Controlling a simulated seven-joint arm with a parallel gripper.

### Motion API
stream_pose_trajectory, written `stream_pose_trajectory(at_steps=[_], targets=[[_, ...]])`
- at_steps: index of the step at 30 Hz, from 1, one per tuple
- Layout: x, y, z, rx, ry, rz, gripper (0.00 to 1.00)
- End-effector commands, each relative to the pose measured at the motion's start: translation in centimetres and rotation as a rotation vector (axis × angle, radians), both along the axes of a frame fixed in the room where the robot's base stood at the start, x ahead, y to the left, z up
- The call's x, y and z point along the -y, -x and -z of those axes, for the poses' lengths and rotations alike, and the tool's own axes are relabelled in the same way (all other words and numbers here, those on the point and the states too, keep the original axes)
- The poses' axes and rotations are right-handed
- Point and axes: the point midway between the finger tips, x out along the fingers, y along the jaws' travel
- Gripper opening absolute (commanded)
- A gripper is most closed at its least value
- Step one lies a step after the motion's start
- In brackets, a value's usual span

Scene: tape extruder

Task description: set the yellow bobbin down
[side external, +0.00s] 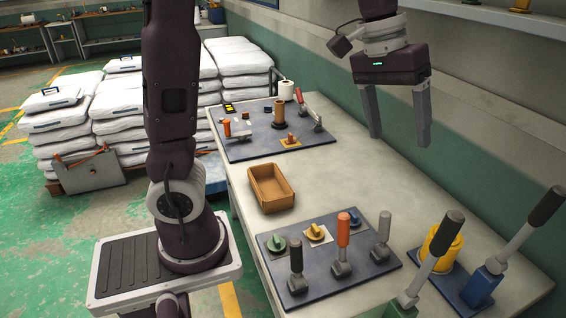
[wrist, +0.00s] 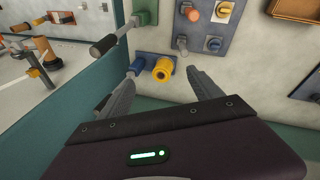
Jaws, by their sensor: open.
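The yellow bobbin (side external: 442,242) stands on a blue base plate (side external: 452,285) at the right end of the bench, among the tall levers. It also shows in the wrist view (wrist: 163,68), between and beyond my two fingers. My gripper (side external: 399,140) is open and empty, high above the bench, with its fingers pointing down. It is well clear of the bobbin. A lever partly covers the bobbin in the side external view.
A blue lever (side external: 487,283) and a green-based lever (side external: 428,265) stand close beside the bobbin. A control panel (side external: 328,262) with knobs and levers lies to its left.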

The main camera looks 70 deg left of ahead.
Motion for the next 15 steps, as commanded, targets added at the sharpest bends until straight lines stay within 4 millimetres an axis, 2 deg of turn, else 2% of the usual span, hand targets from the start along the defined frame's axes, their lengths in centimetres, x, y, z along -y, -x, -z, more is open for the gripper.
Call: stream_pose_trajectory(at_steps=[1,3,6,9,10,15], targets=[[0.1,4.2,-1.4,0.053,-0.011,0.036,0.74],[0.2,9.7,-1.6,0.124,-0.064,0.097,0.74],[0.0,15.7,-0.2,0.211,-0.171,0.168,0.74],[-0.3,19.2,1.7,0.266,-0.266,0.21,0.74],[-0.5,19.8,2.1,0.278,-0.284,0.217,0.74],[-0.7,20.9,3.1,0.294,-0.325,0.232,0.74]])
